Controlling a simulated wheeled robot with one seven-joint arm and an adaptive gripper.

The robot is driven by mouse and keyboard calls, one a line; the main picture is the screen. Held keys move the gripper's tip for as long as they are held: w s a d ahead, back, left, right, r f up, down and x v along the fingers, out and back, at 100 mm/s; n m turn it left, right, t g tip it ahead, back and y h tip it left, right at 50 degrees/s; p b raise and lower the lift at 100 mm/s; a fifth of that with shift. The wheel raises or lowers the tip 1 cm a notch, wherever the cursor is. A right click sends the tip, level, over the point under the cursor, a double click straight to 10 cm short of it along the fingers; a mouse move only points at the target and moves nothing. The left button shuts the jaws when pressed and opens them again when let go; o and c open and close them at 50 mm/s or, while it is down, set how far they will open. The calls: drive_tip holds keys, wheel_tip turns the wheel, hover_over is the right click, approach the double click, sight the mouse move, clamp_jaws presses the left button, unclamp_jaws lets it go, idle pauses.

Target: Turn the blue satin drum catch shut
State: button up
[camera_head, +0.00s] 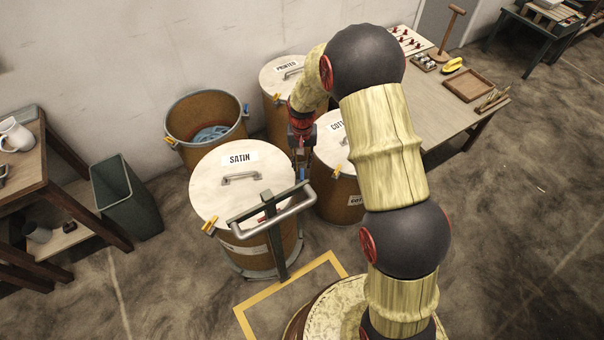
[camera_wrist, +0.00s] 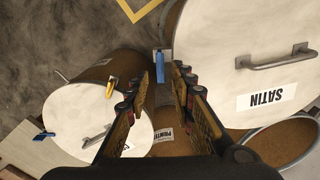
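The satin drum (camera_head: 240,195) has a white lid lettered SATIN with a grey handle; the lid (camera_wrist: 220,50) fills the right of the wrist view. Its blue catch (camera_wrist: 160,67) shows at the drum's rim, just beyond the gap between my fingertips. In the head view the blue catch (camera_head: 302,172) is small, at the lid's right edge. My gripper (camera_wrist: 160,78) is open and empty, pointing down at the catch. In the head view my gripper (camera_head: 300,152) is above the rim's right side. I cannot tell whether my fingers touch the catch.
An orange catch (camera_head: 210,225) is on the satin drum's left side. A cart handle (camera_head: 280,218) stands in front. The cotton drum (camera_head: 333,187), printed drum (camera_head: 277,115) and an open drum (camera_head: 192,110) stand close around. A worktable (camera_head: 450,95) is to the right.

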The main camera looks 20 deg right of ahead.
sight(302, 175)
wheel_tip(302, 175, down, 8)
drive_tip(key=b, duration=0.2)
drive_tip(key=shift+r+b, duration=0.1)
drive_tip(key=shift+b, duration=0.2)
drive_tip(key=c, duration=0.3)
clamp_jaws()
